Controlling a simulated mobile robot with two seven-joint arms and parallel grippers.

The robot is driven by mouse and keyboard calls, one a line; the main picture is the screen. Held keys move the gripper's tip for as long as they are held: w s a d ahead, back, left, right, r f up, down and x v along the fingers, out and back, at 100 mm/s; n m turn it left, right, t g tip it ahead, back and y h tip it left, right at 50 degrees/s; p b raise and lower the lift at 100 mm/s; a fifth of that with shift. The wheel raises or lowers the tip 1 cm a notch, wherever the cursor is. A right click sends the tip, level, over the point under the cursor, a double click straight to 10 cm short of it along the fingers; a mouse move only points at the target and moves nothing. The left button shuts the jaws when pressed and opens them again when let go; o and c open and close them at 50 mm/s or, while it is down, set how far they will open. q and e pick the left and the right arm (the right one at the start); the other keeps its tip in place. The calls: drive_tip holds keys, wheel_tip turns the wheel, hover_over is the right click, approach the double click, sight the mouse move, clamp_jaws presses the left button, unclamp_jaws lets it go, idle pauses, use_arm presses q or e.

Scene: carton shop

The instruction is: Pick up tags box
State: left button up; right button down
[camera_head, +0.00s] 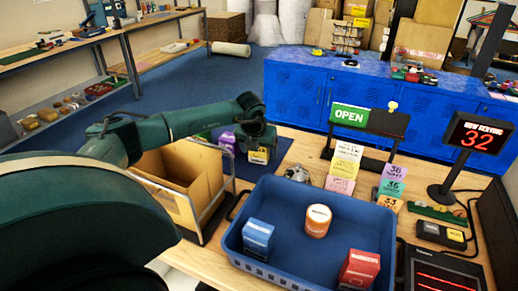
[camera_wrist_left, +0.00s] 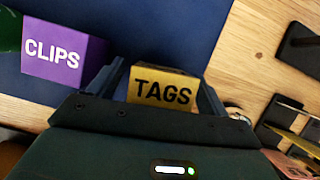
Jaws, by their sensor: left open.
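The tags box (camera_head: 259,156) is a small yellow box with dark lettering, on a dark blue mat behind the blue basket in the head view. My left gripper (camera_head: 257,138) is at the box, its arm reaching in from the left and partly covering it. In the left wrist view the tags box (camera_wrist_left: 162,91) sits between the two open fingers of the gripper (camera_wrist_left: 160,76), with its lettered face toward the camera. Whether the fingers touch its sides cannot be told. My right gripper is not in view.
A purple clips box (camera_wrist_left: 62,55) stands close left of the left finger; a green item is beyond it. A blue basket (camera_head: 290,193) holds a blue box, a round tub and a red box. An open carton (camera_head: 181,180) stands left. An OPEN sign (camera_head: 349,115) stands behind right.

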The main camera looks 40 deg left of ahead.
use_arm(q)
drive_tip(key=shift+c, duration=0.6)
drive_tip(key=c, duration=1)
drive_tip(key=shift+o, duration=0.2)
